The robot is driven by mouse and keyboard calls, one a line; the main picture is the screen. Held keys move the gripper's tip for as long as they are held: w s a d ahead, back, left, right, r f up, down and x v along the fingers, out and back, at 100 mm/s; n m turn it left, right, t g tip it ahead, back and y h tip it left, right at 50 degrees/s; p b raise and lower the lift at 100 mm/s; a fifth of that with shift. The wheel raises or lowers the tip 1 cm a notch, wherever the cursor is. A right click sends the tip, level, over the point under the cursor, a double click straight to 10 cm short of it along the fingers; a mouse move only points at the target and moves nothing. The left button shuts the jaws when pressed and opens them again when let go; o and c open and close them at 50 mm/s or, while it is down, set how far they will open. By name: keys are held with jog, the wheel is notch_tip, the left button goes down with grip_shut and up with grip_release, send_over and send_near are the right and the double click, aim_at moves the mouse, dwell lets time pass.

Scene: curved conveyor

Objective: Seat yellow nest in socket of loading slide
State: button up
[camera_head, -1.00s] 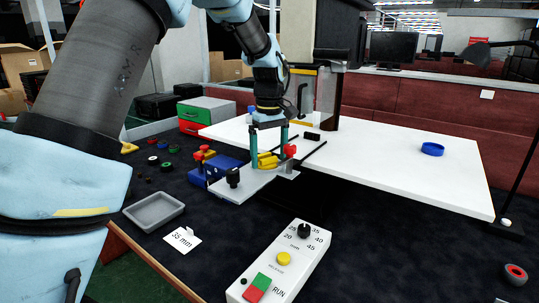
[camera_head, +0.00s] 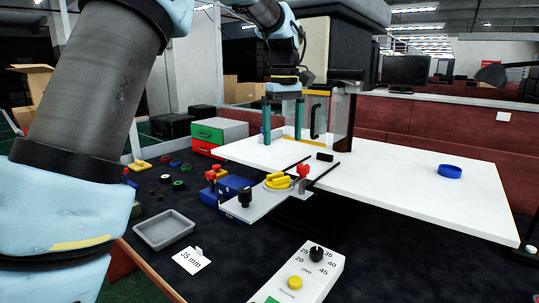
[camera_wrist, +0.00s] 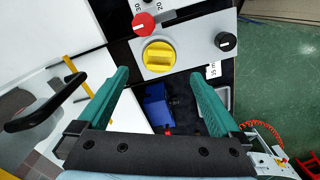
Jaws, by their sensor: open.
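The yellow nest (camera_head: 278,181) lies in the round socket area of the grey loading slide (camera_head: 243,209). It is a yellow disc with a raised bar, seen from above in the wrist view (camera_wrist: 158,55). It looks level there, but I cannot tell if it is fully down. My gripper (camera_head: 283,118) is open and empty, above and apart from the nest. Its two green fingers also show in the wrist view (camera_wrist: 159,78), with the nest beyond their tips.
A red knob (camera_head: 303,170) and a black knob (camera_head: 244,197) stand by the nest. A blue block (camera_head: 231,187) is left of the slide. A white table (camera_head: 400,185) holds a blue ring (camera_head: 450,171). A grey tray (camera_head: 164,230) and control box (camera_head: 305,275) are in front.

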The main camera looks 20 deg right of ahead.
jog(key=shift+r, duration=0.2)
jog(key=w+a+f, duration=0.1)
jog(key=a+f, duration=0.3)
jog(key=a, duration=0.5)
jog(key=w+a+f, duration=0.2)
jog(key=a+f, duration=0.2)
jog(key=a, duration=0.5)
jog(key=s+a+f+m, duration=0.1)
jog(key=s+a+f, duration=0.3)
jog(key=a, duration=0.5)
jog(key=s+a+f+m+t, duration=0.1)
jog(key=s+a+f, duration=0.4)
jog(key=s+a, duration=0.3)
jog(key=shift+a+f+t, duration=0.25)
jog(key=shift+a+t, duration=0.05)
jog(key=shift+a, duration=0.7)
